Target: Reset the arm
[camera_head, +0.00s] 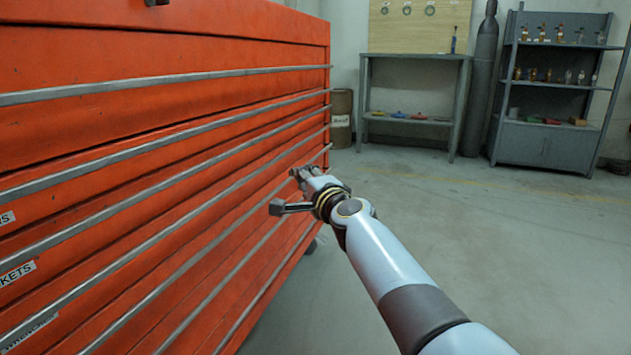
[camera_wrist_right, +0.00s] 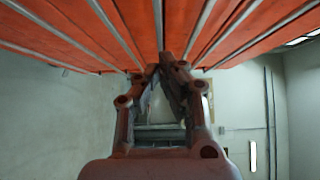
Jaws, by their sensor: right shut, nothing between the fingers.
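My right arm reaches in from the lower right in the head view. Its gripper (camera_head: 300,173) is in front of the orange tool chest (camera_head: 150,125), close to the far end of its drawer rails. In the right wrist view the gripper (camera_wrist_right: 160,62) has its fingertips together and nothing shows between them. The chest's drawer fronts and metal rails (camera_wrist_right: 120,32) fill the top of that view, just beyond the fingertips. I cannot tell whether the tips touch the chest. My left gripper is not in view.
Clear concrete floor (camera_head: 470,235) lies to the right of the chest. At the back stand a brown drum (camera_head: 341,118), a grey workbench (camera_head: 415,57), a dark gas cylinder (camera_head: 482,80) and a grey shelf unit (camera_head: 545,145) holding several small items.

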